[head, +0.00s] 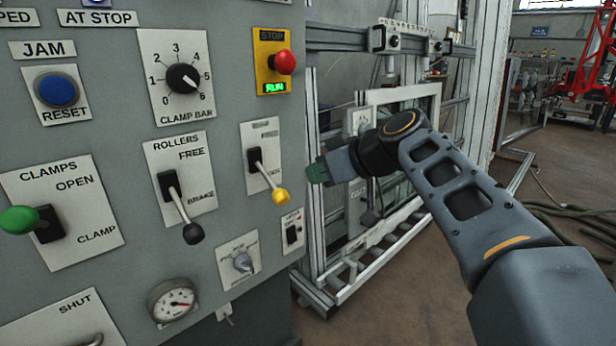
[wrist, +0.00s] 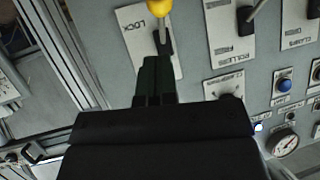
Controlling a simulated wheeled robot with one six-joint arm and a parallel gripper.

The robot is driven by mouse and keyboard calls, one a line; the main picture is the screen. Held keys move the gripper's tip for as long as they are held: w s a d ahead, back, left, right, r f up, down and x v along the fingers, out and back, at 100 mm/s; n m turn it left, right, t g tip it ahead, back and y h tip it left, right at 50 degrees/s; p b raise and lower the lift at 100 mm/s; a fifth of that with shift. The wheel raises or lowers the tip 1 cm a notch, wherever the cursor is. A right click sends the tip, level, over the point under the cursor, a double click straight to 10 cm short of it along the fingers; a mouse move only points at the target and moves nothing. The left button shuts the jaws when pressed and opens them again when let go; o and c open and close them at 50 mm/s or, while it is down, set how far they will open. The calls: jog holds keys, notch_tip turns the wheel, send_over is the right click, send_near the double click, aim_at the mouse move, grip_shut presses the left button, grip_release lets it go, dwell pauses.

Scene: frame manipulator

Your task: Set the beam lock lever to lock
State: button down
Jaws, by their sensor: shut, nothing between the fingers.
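The beam lock lever (head: 268,178) has a yellow knob and a dark base on a white plate, at the right of the grey panel. It slants down, its knob low on the plate. In the wrist view the yellow knob (wrist: 158,6) is cut by the top edge, with the word LOCK readable beside the lever. My gripper (head: 317,173) is shut and empty, to the right of the knob with a visible gap in the head view. In the wrist view its dark green fingertips (wrist: 157,62) overlap the area by the lever's base; depth there is unclear.
The rollers lever (head: 181,208) with a black knob is left of the beam lock lever. A red stop button (head: 284,62) is above it, and a small rotary knob (head: 243,262) is below. A metal frame (head: 318,200) stands behind my gripper.

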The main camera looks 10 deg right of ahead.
jog(key=shift+f+v, duration=0.2)
jog(key=shift+v, duration=1.1)
jog(key=shift+f+v, duration=0.25)
jog(key=shift+v, duration=1.05)
jog(key=shift+s+d, duration=0.15)
jog(key=shift+s, duration=0.05)
jog(key=s+d+r+m+g+h+p, duration=0.1)
jog(key=s+m+h+p, duration=0.3)
jog(key=p, duration=1.1)
jog(key=s+d+r+m+g+h+p, duration=0.1)
jog(key=s+d+m+g+h+p, duration=0.2)
jog(key=s+p, duration=0.5)
jog(key=m+h+p, duration=0.1)
jog(key=h+p, duration=0.1)
jog(key=p, duration=0.6)
jog(key=shift+s+d+r, duration=0.15)
jog(key=shift+s+r, duration=0.1)
jog(key=shift+s, duration=0.15)
jog(key=c, duration=1.8)
grip_release()
